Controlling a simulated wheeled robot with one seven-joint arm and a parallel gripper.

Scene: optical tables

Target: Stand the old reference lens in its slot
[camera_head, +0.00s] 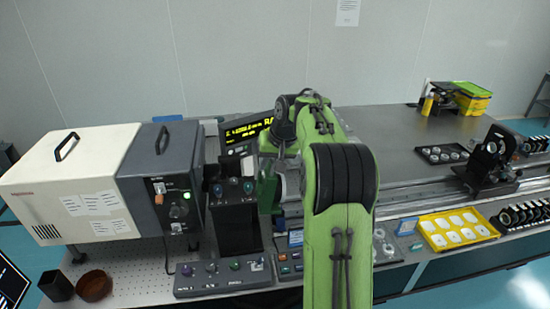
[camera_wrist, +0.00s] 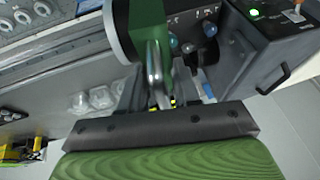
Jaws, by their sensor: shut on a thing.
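My gripper (camera_wrist: 161,103) is shut on a thin, pale, shiny piece (camera_wrist: 154,66), seen nearly edge-on in the wrist view; it appears to be the reference lens. It is beside a green and dark round housing (camera_wrist: 148,25), and I cannot tell whether they touch. In the head view my green arm hides the gripper and the held piece. A black rack (camera_head: 522,214) with several upright round pieces stands at the right edge in the head view. Another similar rack (camera_head: 536,146) is behind it. I cannot tell which slot is the lens's own.
A yellow tray (camera_head: 425,232) of white pads lies left of the front rack. A rail (camera_head: 425,190) with a dark mount (camera_head: 488,160) crosses the bench. A control panel (camera_head: 222,277) and a large instrument box (camera_head: 78,178) stand on the left. The rear bench (camera_head: 385,128) has free room.

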